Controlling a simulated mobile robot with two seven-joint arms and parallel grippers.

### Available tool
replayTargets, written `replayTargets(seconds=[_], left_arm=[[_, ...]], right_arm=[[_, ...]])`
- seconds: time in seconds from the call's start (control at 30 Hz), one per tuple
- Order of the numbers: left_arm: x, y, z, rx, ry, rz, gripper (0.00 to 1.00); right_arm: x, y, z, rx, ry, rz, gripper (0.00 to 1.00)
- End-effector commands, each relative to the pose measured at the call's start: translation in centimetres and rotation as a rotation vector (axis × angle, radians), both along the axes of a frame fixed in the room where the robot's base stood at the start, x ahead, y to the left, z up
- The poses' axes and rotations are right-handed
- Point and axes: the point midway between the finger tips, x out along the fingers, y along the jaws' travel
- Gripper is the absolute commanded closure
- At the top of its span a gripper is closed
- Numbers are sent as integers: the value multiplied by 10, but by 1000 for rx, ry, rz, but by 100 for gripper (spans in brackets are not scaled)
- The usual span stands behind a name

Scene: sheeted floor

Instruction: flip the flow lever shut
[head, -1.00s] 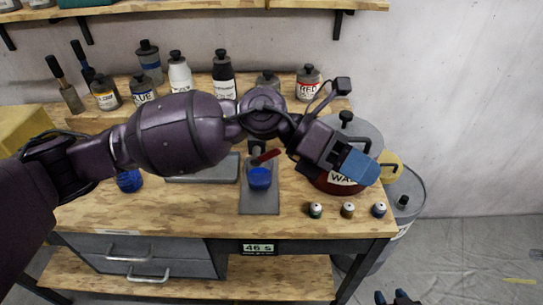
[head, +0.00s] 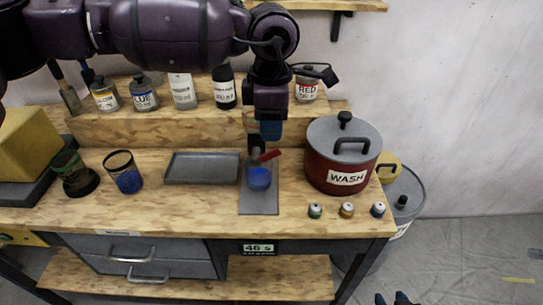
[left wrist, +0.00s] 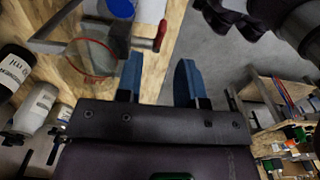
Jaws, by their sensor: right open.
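The red flow lever (head: 267,156) sits on a grey dispenser post at the back of a grey plate (head: 259,206). It slants up to the right, above a blue cup (head: 259,179). In the left wrist view the red lever (left wrist: 161,36) shows just beyond one finger, outside the gap. My left gripper (head: 268,132) points down just above and behind the lever. Its blue fingers (left wrist: 158,82) are apart with nothing between them. Contact with the lever cannot be told. My right gripper (head: 393,298) is open at the bottom edge, only its tips visible, away from the bench.
A red WASH pot (head: 330,176) stands right of the plate, with several small bottles (head: 347,210) in front. A grey tray (head: 202,181) and a blue-stained cup (head: 124,174) lie left. Labelled bottles (head: 183,92) line the raised back shelf.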

Motion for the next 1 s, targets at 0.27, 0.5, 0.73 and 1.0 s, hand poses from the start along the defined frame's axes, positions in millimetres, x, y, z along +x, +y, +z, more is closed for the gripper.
replayTargets(seconds=[0.27,0.5,0.73,1.0], left_arm=[[-1,0,-48,-1,3,0,65],[-1,-1,-78,-3,3,0,65],[-1,-1,-87,-2,1,0,65],[-1,-1,-88,-3,1,0,71]], right_arm=[[6,1,8,0,-12,4,57],[10,1,12,0,-21,6,57],[9,1,12,-1,-19,5,57],[3,0,10,-1,-8,1,57]])
